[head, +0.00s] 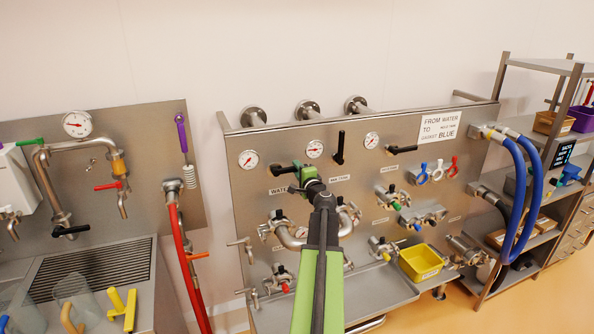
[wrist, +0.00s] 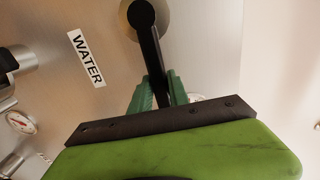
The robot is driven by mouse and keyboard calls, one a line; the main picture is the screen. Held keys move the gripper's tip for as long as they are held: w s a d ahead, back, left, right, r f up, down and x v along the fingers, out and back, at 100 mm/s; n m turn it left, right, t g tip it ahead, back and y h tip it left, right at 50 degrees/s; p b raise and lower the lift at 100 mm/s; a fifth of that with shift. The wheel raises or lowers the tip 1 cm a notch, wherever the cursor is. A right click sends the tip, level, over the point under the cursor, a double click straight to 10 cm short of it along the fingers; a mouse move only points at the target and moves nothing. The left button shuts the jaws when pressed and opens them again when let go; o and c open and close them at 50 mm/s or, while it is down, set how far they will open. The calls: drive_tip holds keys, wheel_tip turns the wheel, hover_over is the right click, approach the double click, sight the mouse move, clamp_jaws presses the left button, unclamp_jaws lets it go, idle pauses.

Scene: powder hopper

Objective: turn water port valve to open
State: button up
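The water port valve's black handle (head: 283,169) is at the upper left of the middle steel panel, above the WATER label (head: 281,190). In the wrist view the handle (wrist: 149,45) runs down from its round hub (wrist: 131,22) to between the green fingers. My gripper (head: 308,174) is at the handle's right end. In the wrist view my gripper (wrist: 160,88) has one finger on each side of the handle, and both look to be against it. The handle lies about level in the head view. Its far tip is hidden by the black bar of my gripper.
Another black handle (head: 402,149) is farther right. Pipes and small valves (head: 278,221) stick out below. Red hose (head: 184,255) hangs at the left.

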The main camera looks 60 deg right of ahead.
clamp_jaws()
wheel_tip(320, 180, up, 2)
drive_tip(key=n+p, duration=0.2)
drive_tip(key=shift+a+r+n, duration=0.15)
drive_tip(key=shift+r+n, duration=0.05)
drive_tip(key=shift+n, duration=0.1)
drive_tip(key=shift+w+a+r+n+p, duration=0.2)
drive_tip(key=shift+r+n+p, duration=0.3)
drive_tip(key=shift+n+p, duration=0.4)
drive_tip(key=shift+n, duration=0.3)
